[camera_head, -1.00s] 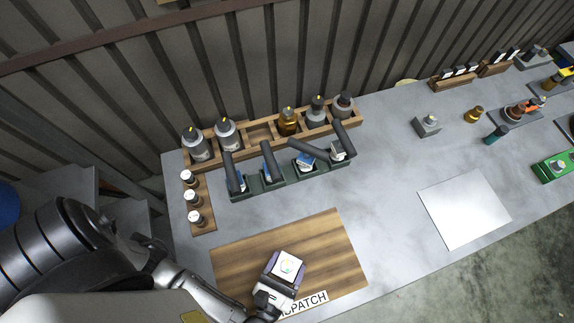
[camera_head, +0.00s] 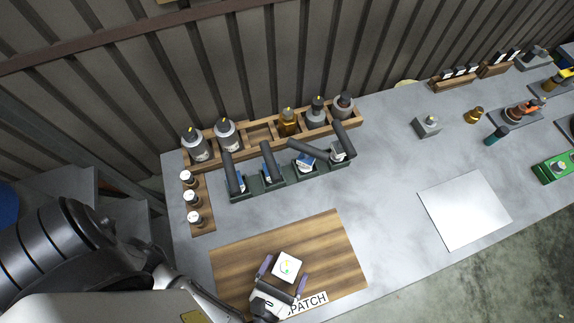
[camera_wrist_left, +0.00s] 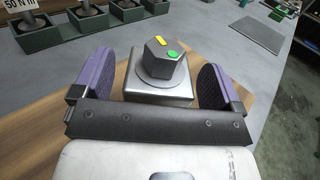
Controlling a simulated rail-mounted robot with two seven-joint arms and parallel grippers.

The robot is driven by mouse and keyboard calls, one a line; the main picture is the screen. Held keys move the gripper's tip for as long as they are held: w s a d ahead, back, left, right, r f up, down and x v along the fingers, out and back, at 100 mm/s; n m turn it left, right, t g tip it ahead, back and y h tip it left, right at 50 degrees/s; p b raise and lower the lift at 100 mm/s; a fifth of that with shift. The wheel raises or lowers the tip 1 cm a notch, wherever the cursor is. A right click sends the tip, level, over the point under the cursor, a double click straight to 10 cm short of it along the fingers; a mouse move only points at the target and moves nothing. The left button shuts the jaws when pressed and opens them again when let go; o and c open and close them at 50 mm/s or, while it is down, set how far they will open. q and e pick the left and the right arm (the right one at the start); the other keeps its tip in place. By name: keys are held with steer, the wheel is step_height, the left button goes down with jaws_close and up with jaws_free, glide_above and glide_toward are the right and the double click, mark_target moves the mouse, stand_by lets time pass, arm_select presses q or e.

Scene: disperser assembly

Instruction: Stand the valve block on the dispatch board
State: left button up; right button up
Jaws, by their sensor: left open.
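The valve block (camera_head: 287,266) is a pale square block in the head view, standing on the wooden dispatch board (camera_head: 335,240). In the left wrist view the valve block (camera_wrist_left: 157,82) is a grey metal base with a faceted knob on top, marked yellow and green, and it looks upright. My left gripper (camera_head: 283,273) is open, with its purple fingers on either side of the block. The left wrist view shows my left gripper (camera_wrist_left: 158,85) with a gap between each finger and the block. The block's underside is hidden. My right gripper is not in view.
A green rack (camera_head: 273,183) with dark handles stands behind the board, before a wooden bottle rack (camera_head: 262,134). Small white-capped bottles (camera_head: 194,197) stand at the left. A white sheet (camera_head: 464,208) lies right. Another grey block (camera_head: 427,126) stands farther back. The bench between is clear.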

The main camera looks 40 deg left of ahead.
arm_select(q)
steer(key=v, duration=0.4)
steer(key=shift+s+f+b, duration=0.15)
steer(key=shift+b, duration=0.2)
steer(key=shift+v, duration=0.95)
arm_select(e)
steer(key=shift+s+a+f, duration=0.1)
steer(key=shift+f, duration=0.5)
arm_select(q)
steer(key=shift+d+r, duration=0.1)
steer(key=shift+r, duration=0.1)
